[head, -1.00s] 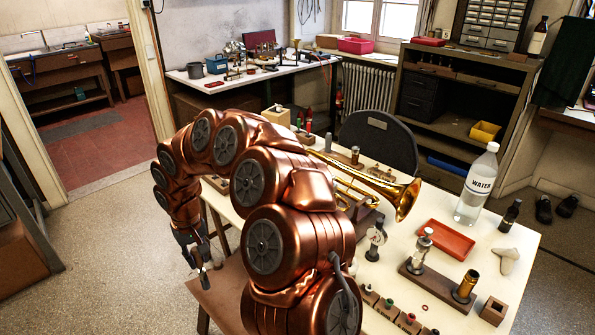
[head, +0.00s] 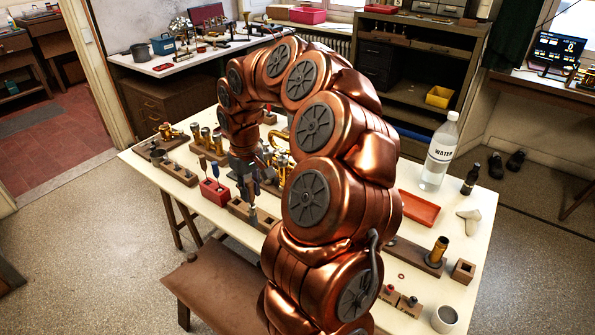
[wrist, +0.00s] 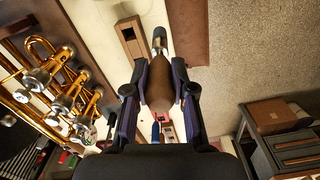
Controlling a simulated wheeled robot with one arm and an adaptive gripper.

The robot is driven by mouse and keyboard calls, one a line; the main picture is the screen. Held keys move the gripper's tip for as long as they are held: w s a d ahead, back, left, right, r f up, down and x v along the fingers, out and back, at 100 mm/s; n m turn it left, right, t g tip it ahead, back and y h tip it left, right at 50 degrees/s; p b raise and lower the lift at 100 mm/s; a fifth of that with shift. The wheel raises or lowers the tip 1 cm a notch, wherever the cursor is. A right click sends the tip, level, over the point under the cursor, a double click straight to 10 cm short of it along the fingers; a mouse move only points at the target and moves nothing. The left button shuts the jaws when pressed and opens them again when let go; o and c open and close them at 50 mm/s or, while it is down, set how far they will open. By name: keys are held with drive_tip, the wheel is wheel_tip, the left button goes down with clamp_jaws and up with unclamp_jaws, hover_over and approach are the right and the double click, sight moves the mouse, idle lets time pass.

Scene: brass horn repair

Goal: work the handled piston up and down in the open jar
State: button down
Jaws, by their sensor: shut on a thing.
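My gripper (head: 248,188) points down above the near left part of the white table (head: 290,258) in the head view. In the wrist view, my gripper (wrist: 159,92) is shut on the handled piston, whose tapered brown handle (wrist: 160,82) lies between the fingers. A grey metal end (wrist: 159,40) sticks out beyond the handle. In the head view the held piece is small and mostly hidden by the fingers, just over a wooden block (head: 268,221). I cannot tell whether it touches the block. I cannot make out the open jar; my arm covers much of the table.
A red holder (head: 213,192) with upright tools stands left of my gripper. A brass instrument shows in the wrist view (wrist: 62,85). A brown bench (head: 212,288) stands in front.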

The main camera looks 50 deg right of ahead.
drive_tip(key=s+d, duration=0.8)
drive_tip(key=s, duration=0.1)
drive_tip(key=shift+r+m, duration=0.3)
drive_tip(key=shift+r, duration=0.15)
drive_tip(key=shift+s, duration=0.1)
drive_tip(key=shift+s+b, duration=0.1)
drive_tip(key=shift+b, duration=0.8)
idle(1.7)
wheel_tip(320, 180, down, 9)
drive_tip(key=b, duration=0.6)
drive_tip(key=shift+r, duration=0.15)
idle(0.9)
drive_tip(key=shift+r, duration=0.1)
